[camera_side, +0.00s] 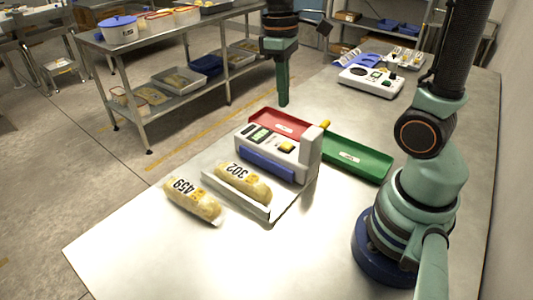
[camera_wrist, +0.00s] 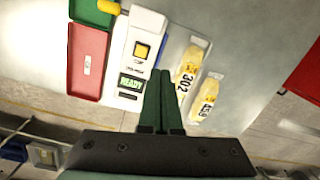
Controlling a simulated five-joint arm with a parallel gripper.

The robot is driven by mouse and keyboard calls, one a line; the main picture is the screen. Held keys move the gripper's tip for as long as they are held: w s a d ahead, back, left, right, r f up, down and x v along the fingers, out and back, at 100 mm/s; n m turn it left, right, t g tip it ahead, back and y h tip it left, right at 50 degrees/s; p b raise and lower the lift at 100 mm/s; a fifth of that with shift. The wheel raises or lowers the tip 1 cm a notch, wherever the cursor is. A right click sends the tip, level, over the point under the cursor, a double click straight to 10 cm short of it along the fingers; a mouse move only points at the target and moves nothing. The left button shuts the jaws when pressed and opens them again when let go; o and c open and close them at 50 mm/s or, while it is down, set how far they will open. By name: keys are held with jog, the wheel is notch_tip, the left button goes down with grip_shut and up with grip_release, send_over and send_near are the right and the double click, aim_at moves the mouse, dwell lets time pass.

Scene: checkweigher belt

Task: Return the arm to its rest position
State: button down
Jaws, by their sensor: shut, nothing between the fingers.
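My gripper (camera_side: 283,100) hangs in the air above the far side of the checkweigher, fingers pointing down, shut and empty. In the wrist view its two green fingers (camera_wrist: 161,90) lie together. The checkweigher (camera_side: 276,150) is a white unit with a yellow button, a blue front strip and a display that reads READY in the wrist view (camera_wrist: 131,82). A wrapped pack marked 302 (camera_side: 243,182) lies on its white platform (camera_side: 272,212). A second pack marked 459 (camera_side: 193,199) lies on the table at the left of the platform.
A red tray (camera_side: 262,118) lies behind the checkweigher and a green tray (camera_side: 368,161) to its right. A white device with a dark display (camera_side: 370,82) stands farther back. A steel shelf table (camera_side: 165,40) stands across the floor. The table's front is clear.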

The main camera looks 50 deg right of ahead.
jog(key=shift+s+a+r+m+t, duration=0.45)
jog(key=shift+a+r+t, duration=0.1)
jog(key=shift+t, duration=0.55)
jog(key=shift+s+a+r+m+t, duration=0.5)
jog(key=shift+r+t, duration=0.1)
jog(key=shift+t, duration=0.5)
jog(key=shift+s+a+r+m+t, duration=0.45)
jog(key=shift+r+t, duration=0.1)
jog(key=shift+t, duration=0.55)
